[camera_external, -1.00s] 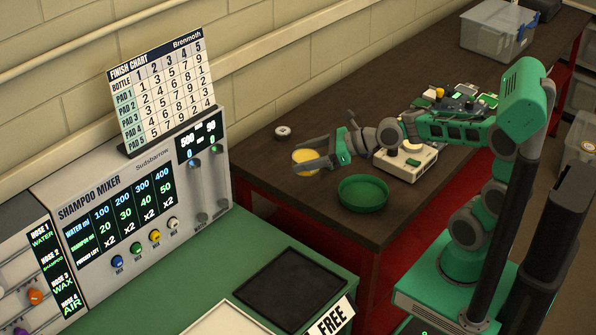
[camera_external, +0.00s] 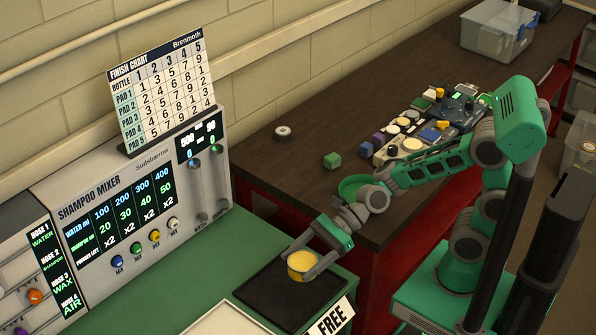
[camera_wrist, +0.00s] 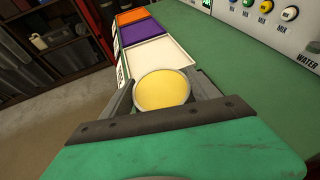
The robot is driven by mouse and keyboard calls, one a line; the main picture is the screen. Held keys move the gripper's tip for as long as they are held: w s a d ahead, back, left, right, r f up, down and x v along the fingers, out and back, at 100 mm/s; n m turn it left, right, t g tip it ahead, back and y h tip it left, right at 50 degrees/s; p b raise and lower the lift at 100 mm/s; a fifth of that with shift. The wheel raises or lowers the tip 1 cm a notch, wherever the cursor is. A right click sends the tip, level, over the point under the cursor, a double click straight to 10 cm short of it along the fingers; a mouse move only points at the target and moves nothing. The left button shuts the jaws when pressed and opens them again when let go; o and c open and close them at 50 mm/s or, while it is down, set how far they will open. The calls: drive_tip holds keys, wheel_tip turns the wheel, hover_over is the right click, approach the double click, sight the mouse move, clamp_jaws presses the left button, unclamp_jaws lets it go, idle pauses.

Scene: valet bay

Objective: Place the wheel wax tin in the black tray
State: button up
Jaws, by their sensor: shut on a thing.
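The wheel wax tin (camera_external: 301,266) is a round tin with a yellow top. My gripper (camera_external: 301,270) is shut on it, with a finger on either side. The tin is over the black tray (camera_external: 268,300), near the tray's upper part; I cannot tell whether it touches the tray. In the wrist view the tin (camera_wrist: 162,90) sits between the fingers of my gripper (camera_wrist: 163,98) and looks level. The black tray is not clearly seen there.
A white tray (camera_external: 228,320) lies beside the black tray on the green counter (camera_external: 205,285); purple (camera_wrist: 151,38) and orange (camera_wrist: 132,17) trays lie beyond it. The shampoo mixer (camera_external: 130,215) stands behind.

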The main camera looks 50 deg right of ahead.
drive_tip(key=w+a+f, duration=0.1)
drive_tip(key=f, duration=0.1)
drive_tip(key=w+a+f+b, duration=0.1)
drive_tip(key=f, duration=0.1)
drive_tip(key=w+a+f, duration=0.1)
drive_tip(key=shift+w+a+f, duration=0.25)
drive_tip(key=shift+w+f, duration=0.05)
drive_tip(key=shift+f, duration=0.1)
wheel_tip(320, 180, down, 4)
drive_tip(key=shift+w+a+r+b, duration=0.15)
drive_tip(key=shift+r+b, duration=0.1)
drive_tip(key=shift+b, duration=0.35)
drive_tip(key=shift+r, duration=0.1)
drive_tip(key=o, duration=1.6)
drive_tip(key=shift+d+r, duration=0.1)
drive_tip(key=shift+d, duration=0.15)
drive_tip(key=p+v, duration=0.1)
drive_tip(key=v, duration=1)
drive_tip(key=shift+d+p, duration=0.3)
drive_tip(key=shift+p, duration=0.05)
